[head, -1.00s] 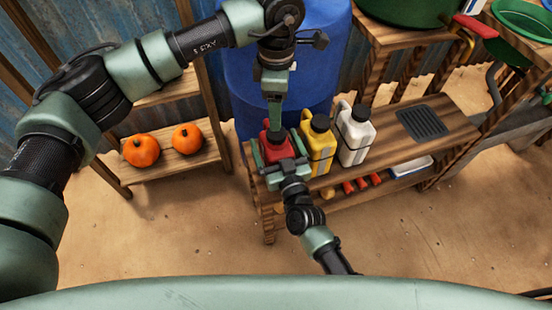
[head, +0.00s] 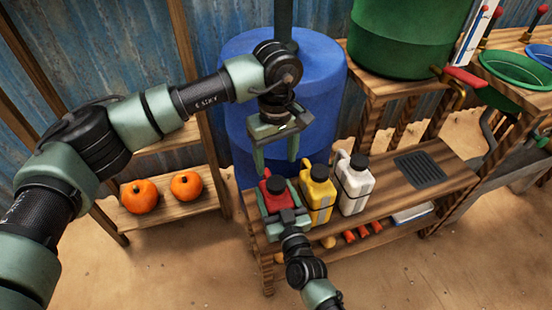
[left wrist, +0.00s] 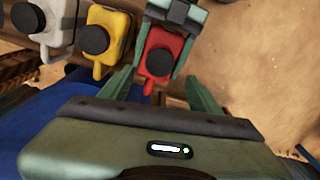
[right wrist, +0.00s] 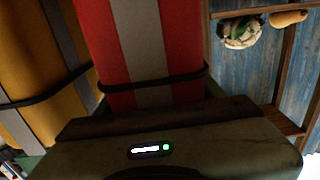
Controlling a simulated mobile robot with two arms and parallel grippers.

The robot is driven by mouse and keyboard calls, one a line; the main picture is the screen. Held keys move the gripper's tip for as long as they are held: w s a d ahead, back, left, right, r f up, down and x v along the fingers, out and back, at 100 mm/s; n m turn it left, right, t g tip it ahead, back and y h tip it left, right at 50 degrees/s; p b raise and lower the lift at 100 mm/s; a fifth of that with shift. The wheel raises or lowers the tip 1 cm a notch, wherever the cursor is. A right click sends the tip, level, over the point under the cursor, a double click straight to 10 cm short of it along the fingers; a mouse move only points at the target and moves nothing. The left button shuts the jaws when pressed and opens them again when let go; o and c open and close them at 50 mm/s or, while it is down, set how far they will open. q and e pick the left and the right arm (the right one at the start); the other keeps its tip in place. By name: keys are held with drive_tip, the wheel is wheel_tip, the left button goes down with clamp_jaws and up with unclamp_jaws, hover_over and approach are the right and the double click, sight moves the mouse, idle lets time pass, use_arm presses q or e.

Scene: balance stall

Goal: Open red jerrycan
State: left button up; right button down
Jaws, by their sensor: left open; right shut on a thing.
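The red jerrycan (head: 268,205) stands at the left end of the wooden bench, with its black cap (head: 276,185) on top. My right gripper (head: 283,217) is shut around its body from the front; the right wrist view shows the red and white side of the jerrycan (right wrist: 185,45) close up between the fingers. My left gripper (head: 277,167) is open and empty, pointing down above the cap. In the left wrist view the black cap (left wrist: 160,63) lies ahead, between the two open fingers and apart from them.
A yellow jerrycan (head: 317,198) and a white one (head: 354,188) stand close to the right. A blue barrel (head: 245,85) is behind. A dark grate (head: 420,170) is on the bench. Two pumpkins (head: 139,196) sit on a shelf at the left.

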sight(276, 183)
use_arm(q)
drive_tip(key=m, duration=0.4)
drive_tip(key=shift+m, duration=0.3)
drive_tip(key=m, duration=0.6)
drive_tip(key=shift+f, duration=4.05)
